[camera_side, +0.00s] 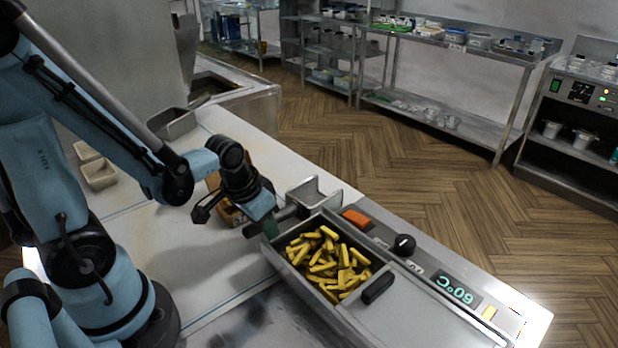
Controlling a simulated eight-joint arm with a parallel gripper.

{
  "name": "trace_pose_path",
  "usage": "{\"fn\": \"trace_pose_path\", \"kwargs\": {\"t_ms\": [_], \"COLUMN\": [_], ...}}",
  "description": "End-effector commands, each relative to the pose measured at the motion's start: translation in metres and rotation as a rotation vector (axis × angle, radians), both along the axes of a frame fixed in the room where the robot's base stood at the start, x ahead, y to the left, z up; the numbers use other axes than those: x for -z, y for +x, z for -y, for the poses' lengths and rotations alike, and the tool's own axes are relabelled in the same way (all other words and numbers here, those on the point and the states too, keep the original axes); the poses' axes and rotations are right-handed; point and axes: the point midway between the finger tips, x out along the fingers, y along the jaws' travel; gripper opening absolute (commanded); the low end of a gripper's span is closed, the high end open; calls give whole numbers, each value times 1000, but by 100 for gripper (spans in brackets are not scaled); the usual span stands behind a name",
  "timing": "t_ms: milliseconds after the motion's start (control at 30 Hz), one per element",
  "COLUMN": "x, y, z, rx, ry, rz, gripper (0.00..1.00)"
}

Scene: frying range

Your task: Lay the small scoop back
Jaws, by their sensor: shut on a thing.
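The small scoop (316,196) is a grey metal scoop with a dark handle, at the left back corner of the fry bin. My gripper (265,216) points down and is shut on the scoop's handle, left of its metal pan. The pan lies beside the bin's back rim, close to the control strip. I cannot tell whether the scoop rests on anything or hangs just above. The gripper hides part of the handle.
A metal bin (334,316) holds yellow fries (326,262). The control strip has an orange switch (356,218), a black knob (404,244) and a 60°C display (458,291). A brown container (228,211) stands behind my gripper. Beige trays (100,174) sit left on the white counter.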

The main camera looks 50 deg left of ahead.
Motion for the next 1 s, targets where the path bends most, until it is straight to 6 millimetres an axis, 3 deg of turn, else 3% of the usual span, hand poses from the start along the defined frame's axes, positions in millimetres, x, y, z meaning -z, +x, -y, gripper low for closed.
{"fn": "trace_pose_path", "kwargs": {"t_ms": [300,333,500,1000], "x": [2,2,2,-5], "y": [0,0,0,-2], "z": [0,0,0,0], "rx": [0,0,0,0], "ry": [0,0,0,0], "rz": [1,1,0,0], "gripper": [0,34,60,61]}}
